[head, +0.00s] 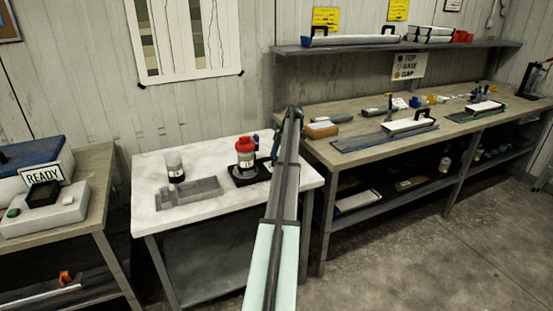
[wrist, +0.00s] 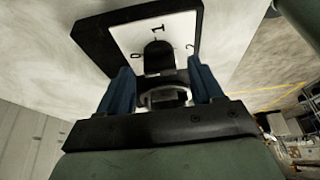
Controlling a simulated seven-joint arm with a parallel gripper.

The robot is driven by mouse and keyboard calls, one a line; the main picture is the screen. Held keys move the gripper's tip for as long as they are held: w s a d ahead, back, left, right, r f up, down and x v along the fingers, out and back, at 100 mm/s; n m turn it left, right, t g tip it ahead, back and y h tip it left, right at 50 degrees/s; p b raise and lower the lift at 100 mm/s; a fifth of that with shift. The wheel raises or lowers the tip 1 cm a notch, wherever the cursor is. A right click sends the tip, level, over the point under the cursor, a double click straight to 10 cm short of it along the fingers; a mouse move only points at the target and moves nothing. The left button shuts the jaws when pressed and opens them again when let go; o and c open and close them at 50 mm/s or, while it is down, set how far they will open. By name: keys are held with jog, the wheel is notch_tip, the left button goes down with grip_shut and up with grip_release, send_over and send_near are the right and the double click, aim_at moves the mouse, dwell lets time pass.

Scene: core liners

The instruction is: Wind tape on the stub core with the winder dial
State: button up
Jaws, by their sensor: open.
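In the wrist view a dial plate (wrist: 185,27) with a white face, a black frame and the marks 0, 1 and 2 lies just ahead of my gripper (wrist: 162,80). The dial's black knob (wrist: 158,55) stands between the two blue fingers, which are open with gaps on both sides. In the head view a red-topped cylinder with a white label (head: 246,158) stands on a black base (head: 249,178), beside my arm. A smaller dark and pale cylinder (head: 174,166) stands left of it. I cannot tell which is the stub core.
The white-topped table (head: 210,205) carries a grey recessed tray (head: 190,193) at front left. A long bench (head: 350,130) with tools stands to the right. A side table at left holds a READY sign (head: 42,175).

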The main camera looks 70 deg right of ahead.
jog(key=shift+w+a+f, duration=0.25)
jog(key=shift+f, duration=0.4)
jog(key=c, duration=1.1)
jog(key=shift+o, duration=0.2)
